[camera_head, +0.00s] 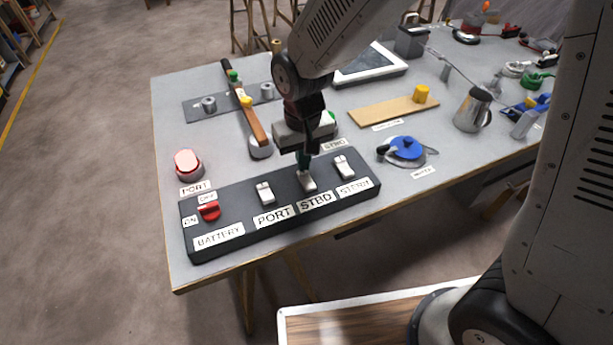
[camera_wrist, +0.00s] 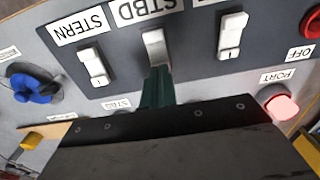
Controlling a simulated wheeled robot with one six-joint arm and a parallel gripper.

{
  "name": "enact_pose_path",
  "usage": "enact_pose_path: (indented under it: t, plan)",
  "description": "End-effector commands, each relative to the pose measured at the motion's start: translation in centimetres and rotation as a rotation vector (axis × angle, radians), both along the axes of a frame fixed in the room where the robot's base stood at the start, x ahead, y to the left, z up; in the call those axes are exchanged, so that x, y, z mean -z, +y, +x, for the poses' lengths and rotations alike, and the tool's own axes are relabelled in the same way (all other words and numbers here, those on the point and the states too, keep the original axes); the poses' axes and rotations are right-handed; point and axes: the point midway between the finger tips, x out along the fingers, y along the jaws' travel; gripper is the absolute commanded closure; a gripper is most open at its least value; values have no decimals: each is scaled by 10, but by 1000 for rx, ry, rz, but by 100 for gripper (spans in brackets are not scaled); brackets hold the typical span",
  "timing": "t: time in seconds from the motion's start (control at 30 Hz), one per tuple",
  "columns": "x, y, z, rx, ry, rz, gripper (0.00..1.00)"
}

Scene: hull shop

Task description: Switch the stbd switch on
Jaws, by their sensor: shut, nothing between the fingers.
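The stbd switch (camera_head: 307,181) is a white rocker on a dark switch panel (camera_head: 222,212), above the STBD label (camera_head: 316,201) and between the port switch (camera_head: 265,192) and the stern switch (camera_head: 344,166). My gripper (camera_head: 304,165) points down at the stbd switch with its fingers together and nothing held. In the wrist view the green fingertips (camera_wrist: 157,82) are at the near end of the stbd switch (camera_wrist: 154,46). I cannot tell whether they touch it. The fingers hide part of the rocker's lower end.
A red battery knob (camera_head: 209,210) is at the panel's left end. A blue-handled valve (camera_head: 406,148) is to the right.

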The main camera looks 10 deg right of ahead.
Motion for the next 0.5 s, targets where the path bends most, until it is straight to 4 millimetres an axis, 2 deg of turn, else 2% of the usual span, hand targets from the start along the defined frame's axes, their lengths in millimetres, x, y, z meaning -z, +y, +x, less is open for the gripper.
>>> enact_pose_path:
  t: [0.5]
  plan:
    - [8,0,0,0,0,0,100]
